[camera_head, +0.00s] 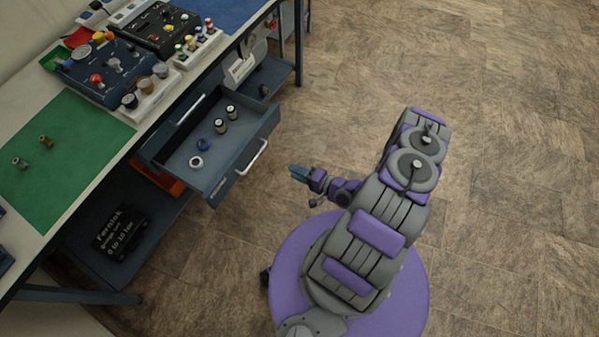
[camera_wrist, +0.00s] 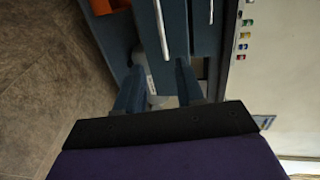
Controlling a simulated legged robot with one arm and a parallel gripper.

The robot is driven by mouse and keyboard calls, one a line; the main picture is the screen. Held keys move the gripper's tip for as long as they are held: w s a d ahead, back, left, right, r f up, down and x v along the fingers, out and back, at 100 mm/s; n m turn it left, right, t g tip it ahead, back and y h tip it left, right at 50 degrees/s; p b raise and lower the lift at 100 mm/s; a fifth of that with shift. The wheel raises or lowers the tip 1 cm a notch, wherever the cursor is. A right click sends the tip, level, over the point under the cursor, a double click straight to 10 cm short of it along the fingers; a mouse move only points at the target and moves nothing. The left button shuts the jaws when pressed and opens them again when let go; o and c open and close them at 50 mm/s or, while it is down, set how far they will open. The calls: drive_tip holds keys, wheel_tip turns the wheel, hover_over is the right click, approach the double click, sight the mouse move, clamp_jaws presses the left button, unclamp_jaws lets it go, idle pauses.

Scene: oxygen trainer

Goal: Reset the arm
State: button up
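My arm (camera_head: 375,215) is grey and purple and stands on a round purple base over the floor. My gripper (camera_head: 294,171) points left toward the open drawer, apart from its handle (camera_head: 253,157) in the head view. In the wrist view my gripper (camera_wrist: 158,80) shows two blue fingers spread apart with nothing between them.
The open drawer (camera_head: 180,165) of the workbench holds several small fittings. A green mat (camera_head: 75,135) with two small fittings and the control panels (camera_head: 105,65) are on the bench top. A black case (camera_head: 118,235) lies on the lower shelf. The floor (camera_head: 500,150) at right is clear.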

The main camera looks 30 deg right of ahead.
drive_tip(key=shift+s+d, duration=0.15)
drive_tip(key=shift+s, duration=0.2)
idle(0.4)
